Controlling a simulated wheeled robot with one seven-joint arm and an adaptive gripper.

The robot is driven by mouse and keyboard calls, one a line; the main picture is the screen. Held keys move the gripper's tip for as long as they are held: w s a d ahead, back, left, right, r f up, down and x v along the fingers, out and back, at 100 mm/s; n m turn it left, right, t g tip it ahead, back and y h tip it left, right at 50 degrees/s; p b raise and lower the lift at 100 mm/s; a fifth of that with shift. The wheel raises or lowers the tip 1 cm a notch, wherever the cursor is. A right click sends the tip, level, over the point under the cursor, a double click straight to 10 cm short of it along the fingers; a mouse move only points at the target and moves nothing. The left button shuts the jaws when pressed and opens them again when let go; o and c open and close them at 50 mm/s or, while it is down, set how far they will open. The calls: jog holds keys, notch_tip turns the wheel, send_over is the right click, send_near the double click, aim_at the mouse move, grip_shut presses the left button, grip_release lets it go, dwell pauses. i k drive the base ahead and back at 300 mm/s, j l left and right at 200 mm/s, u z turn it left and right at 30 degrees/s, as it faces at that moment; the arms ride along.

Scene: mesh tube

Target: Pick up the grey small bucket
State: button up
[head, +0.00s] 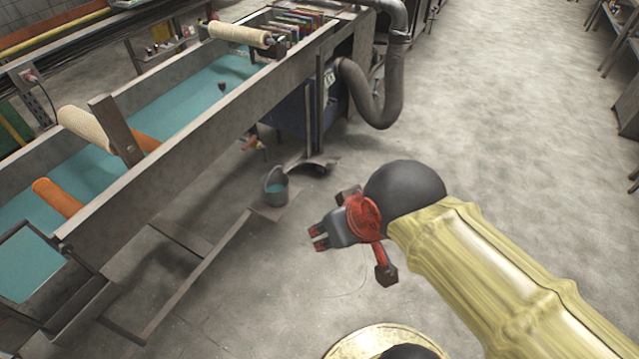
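The grey small bucket (275,187) stands upright in the head view, left of the middle. It has a thin handle and something teal inside. It rests on the end of a low metal ledge beside the long trough. My gripper (317,237) is to the right of the bucket and nearer to me in the picture, apart from it. Its two red-tipped fingers point left with a small gap between them. It looks open and empty. Its height above the floor is hard to judge.
A long metal trough (225,120) with teal liquid and several rollers runs along the left. Its low frame bar (195,277) reaches toward the bucket. A thick grey hose (385,110) hangs behind. The concrete floor (500,120) on the right is clear.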

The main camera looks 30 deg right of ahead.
aim_at(274, 185)
jog(key=z, duration=0.15)
jog(key=u, duration=0.7)
jog(key=i+l+u, duration=0.2)
jog(key=l+u, duration=0.2)
jog(key=i+l+u, duration=0.1)
jog(key=l+u, duration=1.05)
jog(key=l, duration=1.1)
jog(key=k+l+u, duration=0.1)
jog(key=l, duration=0.85)
